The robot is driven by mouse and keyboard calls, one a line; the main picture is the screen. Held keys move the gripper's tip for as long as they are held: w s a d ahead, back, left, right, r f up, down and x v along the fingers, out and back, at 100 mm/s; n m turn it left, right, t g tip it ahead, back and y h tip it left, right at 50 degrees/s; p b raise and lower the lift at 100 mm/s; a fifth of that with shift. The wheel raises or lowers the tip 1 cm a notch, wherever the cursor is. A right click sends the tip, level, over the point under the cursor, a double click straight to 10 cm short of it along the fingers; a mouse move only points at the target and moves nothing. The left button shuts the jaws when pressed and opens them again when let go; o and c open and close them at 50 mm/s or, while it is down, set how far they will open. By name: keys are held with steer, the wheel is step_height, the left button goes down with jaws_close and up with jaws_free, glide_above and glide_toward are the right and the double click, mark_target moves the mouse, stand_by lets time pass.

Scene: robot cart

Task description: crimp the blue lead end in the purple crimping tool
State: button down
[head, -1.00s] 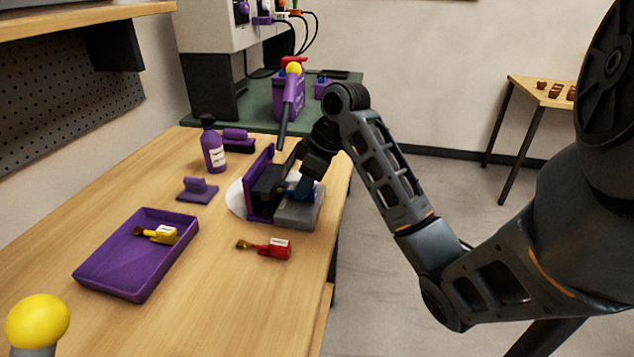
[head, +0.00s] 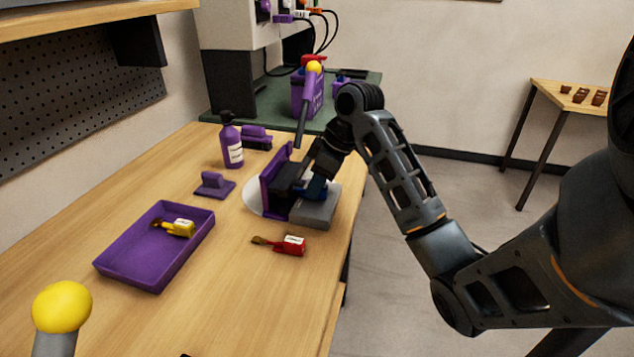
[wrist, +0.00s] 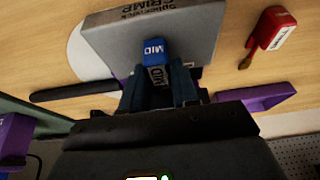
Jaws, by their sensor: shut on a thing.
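The purple crimping tool (head: 274,184) stands upright near the bench's right edge, with a grey base block (head: 318,210) beside it. A dark purple lever (head: 305,115) with a yellow ball on top rises behind it. My gripper (wrist: 158,88) is shut on the blue lead end (wrist: 154,49), which has a white label. In the wrist view the blue end lies over the grey block (wrist: 195,25), which bears lettering. In the head view a bit of blue (head: 316,186) shows between my gripper and the block. Whether the lead's tip is in the jaws is hidden.
A red lead end (head: 292,245) lies in front of the tool. A purple tray (head: 115,265) holds a yellow lead end (head: 181,228). A purple bottle (head: 232,145) and a small purple stand (head: 214,186) are left of the tool. Bare bench lies between tray and tool.

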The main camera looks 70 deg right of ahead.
steer(key=shift+f, duration=0.2)
steer(key=c, duration=0.8)
jaws_free()
steer(key=shift+p+v, duration=0.85)
steer(key=shift+v, duration=0.35)
steer(key=shift+s+r, duration=0.15)
steer(key=shift+r, duration=0.2)
steer(key=p+v, duration=0.3)
steer(key=v, duration=0.4)
steer(key=shift+s+r+p, duration=0.1)
steer(key=shift+r+p, duration=0.3)
